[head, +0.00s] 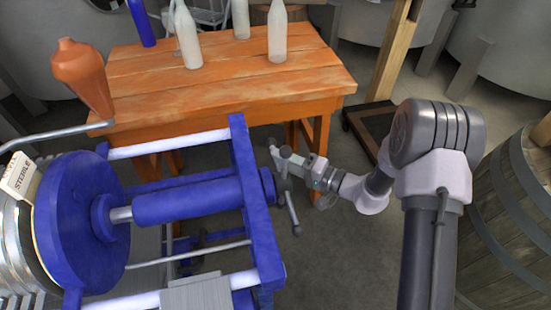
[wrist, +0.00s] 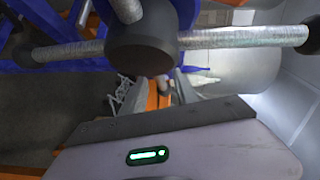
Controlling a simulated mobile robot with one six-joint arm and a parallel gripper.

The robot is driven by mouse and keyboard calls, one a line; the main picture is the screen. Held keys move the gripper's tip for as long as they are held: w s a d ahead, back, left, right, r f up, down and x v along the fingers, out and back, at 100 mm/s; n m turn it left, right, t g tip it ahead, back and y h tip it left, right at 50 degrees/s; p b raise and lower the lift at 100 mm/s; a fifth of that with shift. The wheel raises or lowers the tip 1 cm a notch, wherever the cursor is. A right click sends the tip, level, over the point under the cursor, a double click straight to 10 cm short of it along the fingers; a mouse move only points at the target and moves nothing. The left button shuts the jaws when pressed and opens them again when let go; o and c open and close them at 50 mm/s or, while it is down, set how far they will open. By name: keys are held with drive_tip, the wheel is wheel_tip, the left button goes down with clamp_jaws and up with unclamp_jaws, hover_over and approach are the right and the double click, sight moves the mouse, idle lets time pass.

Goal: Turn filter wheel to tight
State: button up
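The filter wheel (head: 291,212) sits at the right end of the blue filter press, beyond its blue end plate. One grey spoke points down with a dark knob at its tip. In the wrist view the wheel's dark round hub (wrist: 142,42) fills the upper middle, with metal spokes to the left, right and top ending in dark knobs. My gripper (head: 284,158) is at the wheel's upper side in the head view, overlapping it. In the wrist view my gripper (wrist: 163,88) has its fingers apart just below the hub. I cannot tell whether they touch the wheel.
The blue press frame (head: 252,200) stands left of my gripper. A wooden table (head: 220,85) with several bottles is behind. An orange-brown bottle-shaped object (head: 82,75) is at upper left. A barrel (head: 510,220) stands at the right. Grey floor (head: 340,250) is open between press and arm.

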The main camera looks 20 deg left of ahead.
drive_tip(key=shift+x, duration=1.3)
drive_tip(key=shift+c, duration=0.5)
clamp_jaws()
